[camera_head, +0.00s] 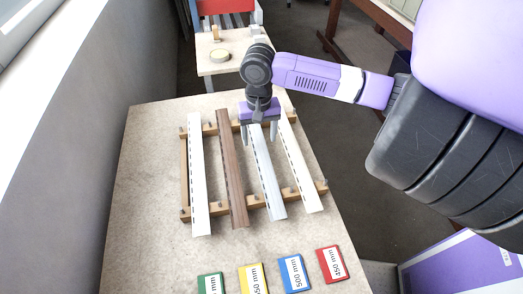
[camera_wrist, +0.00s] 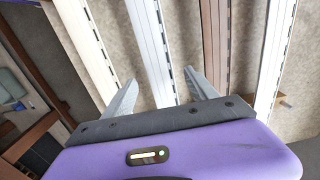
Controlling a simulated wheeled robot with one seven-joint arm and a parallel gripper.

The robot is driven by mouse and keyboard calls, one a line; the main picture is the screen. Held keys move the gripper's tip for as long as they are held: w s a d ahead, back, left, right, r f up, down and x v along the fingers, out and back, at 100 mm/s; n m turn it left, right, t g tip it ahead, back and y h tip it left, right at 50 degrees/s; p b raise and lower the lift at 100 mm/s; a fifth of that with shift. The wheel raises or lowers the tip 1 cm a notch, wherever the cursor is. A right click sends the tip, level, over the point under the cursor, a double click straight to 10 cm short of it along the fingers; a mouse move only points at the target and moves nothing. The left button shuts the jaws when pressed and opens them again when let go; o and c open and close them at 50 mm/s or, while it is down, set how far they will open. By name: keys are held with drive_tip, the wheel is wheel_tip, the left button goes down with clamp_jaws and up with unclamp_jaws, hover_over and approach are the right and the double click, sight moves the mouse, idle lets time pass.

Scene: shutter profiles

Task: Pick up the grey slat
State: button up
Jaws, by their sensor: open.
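The grey slat (camera_head: 267,175) lies on a wooden rack, second from the right, with a row of dark slots along it. In the wrist view the grey slat (camera_wrist: 152,50) runs between my two fingers. My gripper (camera_head: 260,134) is over the far end of this slat, its fingers one on each side. In the wrist view my gripper (camera_wrist: 161,82) is open, with gaps beside the slat; I cannot tell how far down the fingers reach.
A brown slat (camera_head: 232,170) and a white slat (camera_head: 198,180) lie to the left, a cream slat (camera_head: 299,165) to the right. The wooden rack (camera_head: 184,165) has upright pegs. Labelled green, yellow, blue (camera_head: 294,273) and red (camera_head: 332,264) blocks lie near the front.

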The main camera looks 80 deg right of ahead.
drive_tip(key=shift+f, duration=1.4)
drive_tip(key=c, duration=1.5)
drive_tip(key=shift+o, duration=0.2)
drive_tip(key=shift+d+r, duration=0.1)
